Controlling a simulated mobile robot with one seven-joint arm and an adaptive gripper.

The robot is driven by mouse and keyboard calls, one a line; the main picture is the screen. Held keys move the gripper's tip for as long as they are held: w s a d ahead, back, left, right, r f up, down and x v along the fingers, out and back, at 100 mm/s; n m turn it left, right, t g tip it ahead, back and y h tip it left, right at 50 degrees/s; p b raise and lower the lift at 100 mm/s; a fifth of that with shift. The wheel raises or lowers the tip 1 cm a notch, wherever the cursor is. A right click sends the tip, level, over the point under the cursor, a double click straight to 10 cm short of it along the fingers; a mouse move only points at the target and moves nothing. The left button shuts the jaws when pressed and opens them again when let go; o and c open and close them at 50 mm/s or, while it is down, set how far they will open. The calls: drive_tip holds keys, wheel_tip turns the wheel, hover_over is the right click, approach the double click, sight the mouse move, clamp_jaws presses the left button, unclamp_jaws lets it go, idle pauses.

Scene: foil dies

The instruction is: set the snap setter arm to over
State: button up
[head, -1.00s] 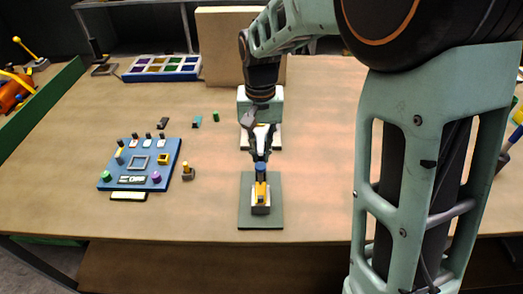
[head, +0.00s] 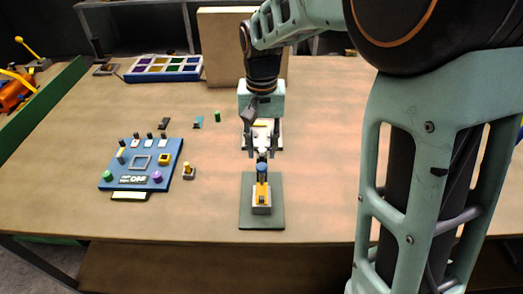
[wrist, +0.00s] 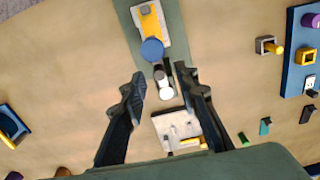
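The snap setter stands on a dark green mat (head: 247,219). It has a grey base (head: 261,210), a yellow arm (head: 262,191) and a blue round end (head: 262,167) on the side away from me. In the wrist view the yellow arm (wrist: 150,22) and blue end (wrist: 152,49) are at the top. A dark stub with a pale round tip (wrist: 166,93) shows just beyond the blue end. My gripper (wrist: 160,80) is open, its fingers either side of that stub, just beyond the blue end. Contact cannot be told.
A blue panel (head: 127,166) with small knobs and switches lies left. A small grey block with a yellow peg (head: 188,171) stands between it and the mat. A white plate (wrist: 179,125) lies beyond the mat. The tabletop right of the mat looks clear.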

sight(261, 154)
wheel_tip(261, 154, up, 10)
drive_tip(key=shift+r, duration=0.2)
idle(0.3)
